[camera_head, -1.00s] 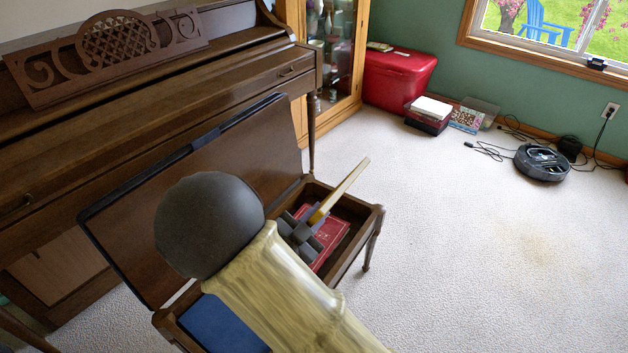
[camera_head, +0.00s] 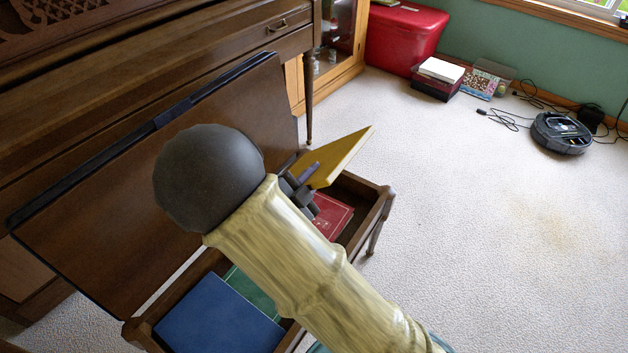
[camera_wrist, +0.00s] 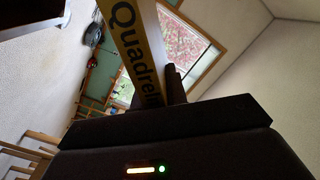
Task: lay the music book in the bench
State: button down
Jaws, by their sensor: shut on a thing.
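My gripper (camera_head: 300,183) is shut on a yellow music book (camera_head: 340,158), held tilted above the right end of the open bench (camera_head: 378,212). In the wrist view the yellow book (camera_wrist: 140,45) shows the letters "Quadrel" and stands between the gripper's fingers (camera_wrist: 172,85). The bench lid (camera_head: 150,190) is raised and leans toward the piano. Inside the bench lie a blue book (camera_head: 215,318), a green book (camera_head: 255,292) partly under it, and a red book (camera_head: 332,215). My arm hides the middle of the bench.
The upright piano (camera_head: 130,85) stands behind the lid. A red chest (camera_head: 402,40), a stack of boxes (camera_head: 438,78) and a robot vacuum (camera_head: 560,132) with cords lie along the far wall. The carpet (camera_head: 470,230) right of the bench is clear.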

jog(key=shift+w+f+b, duration=0.2)
jog(key=shift+f+b, duration=0.2)
jog(key=shift+f, duration=0.2)
jog(key=shift+w+f+b, duration=0.15)
jog(key=shift+f+b, duration=0.2)
jog(key=shift+f, duration=0.25)
jog(key=shift+w, duration=0.15)
jog(key=shift+r, duration=0.1)
jog(key=w+a+f+b, duration=0.2)
jog(key=a+f+b, duration=0.2)
jog(key=f+b, duration=0.3)
jog(key=shift+w+f+b, duration=0.2)
jog(key=shift+f+b, duration=0.2)
jog(key=shift+f, duration=2.35)
